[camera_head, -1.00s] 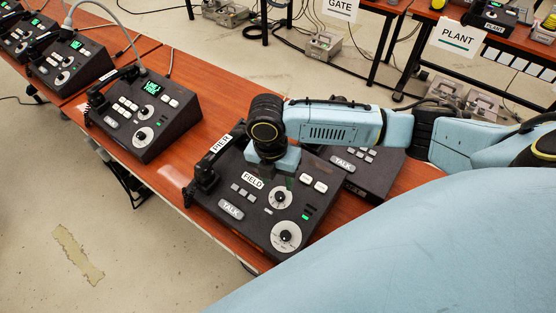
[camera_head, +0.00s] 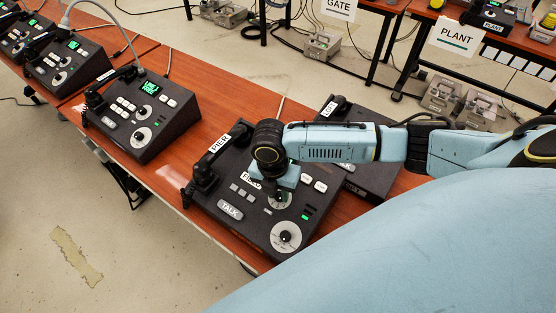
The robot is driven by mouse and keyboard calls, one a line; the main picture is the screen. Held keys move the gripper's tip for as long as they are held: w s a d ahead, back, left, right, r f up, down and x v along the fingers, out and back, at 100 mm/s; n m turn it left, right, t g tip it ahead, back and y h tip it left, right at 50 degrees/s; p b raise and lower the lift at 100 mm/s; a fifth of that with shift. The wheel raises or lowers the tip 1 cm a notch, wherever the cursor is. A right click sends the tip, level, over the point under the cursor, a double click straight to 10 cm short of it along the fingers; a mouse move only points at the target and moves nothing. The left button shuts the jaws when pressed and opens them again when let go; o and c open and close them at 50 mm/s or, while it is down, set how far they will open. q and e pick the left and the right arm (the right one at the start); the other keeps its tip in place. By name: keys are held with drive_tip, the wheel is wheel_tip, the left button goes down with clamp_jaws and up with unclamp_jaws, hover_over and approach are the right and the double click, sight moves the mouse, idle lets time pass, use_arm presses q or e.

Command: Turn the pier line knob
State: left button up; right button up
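The dark PIER phone console (camera_head: 212,203) sits on the orange-brown table, with a handset (camera_head: 203,176) along its left side. It has two round pale dials with dark knobs: an upper dial (camera_head: 287,203) and a lower dial (camera_head: 286,237). Which one is the line knob I cannot read. My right gripper (camera_head: 277,195) points down at the upper dial, its fingertips at or just above that knob. The gripper body hides part of the FIELD label and the console's top. Whether the fingers are closed on the knob is too small to tell. My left gripper is not in view.
Another dark console (camera_head: 370,181) stands close behind and to the right, partly under my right arm. A console with a green screen (camera_head: 143,115) stands to the left on the same table (camera_head: 205,85). A small green light (camera_head: 305,217) glows on the PIER console.

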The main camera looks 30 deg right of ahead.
drive_tip(key=shift+c, duration=1.3)
drive_tip(key=m+p, duration=0.1)
drive_tip(key=p, duration=0.1)
drive_tip(key=m+p, duration=0.2)
drive_tip(key=m+t+p, duration=0.1)
drive_tip(key=p, duration=0.1)
drive_tip(key=shift+s+r+m+y, duration=0.15)
drive_tip(key=shift+r+m+y, duration=0.15)
drive_tip(key=shift+y, duration=0.1)
drive_tip(key=shift+f+m+t+p, duration=0.2)
drive_tip(key=shift+m+t+p, duration=0.2)
drive_tip(key=shift+m+p, duration=1.25)
drive_tip(key=o, duration=1)
wheel_tip(320, 180, up, 13)
drive_tip(key=s, duration=0.1)
drive_tip(key=shift+d+r+p, duration=0.15)
drive_tip(key=shift+p, duration=0.3)
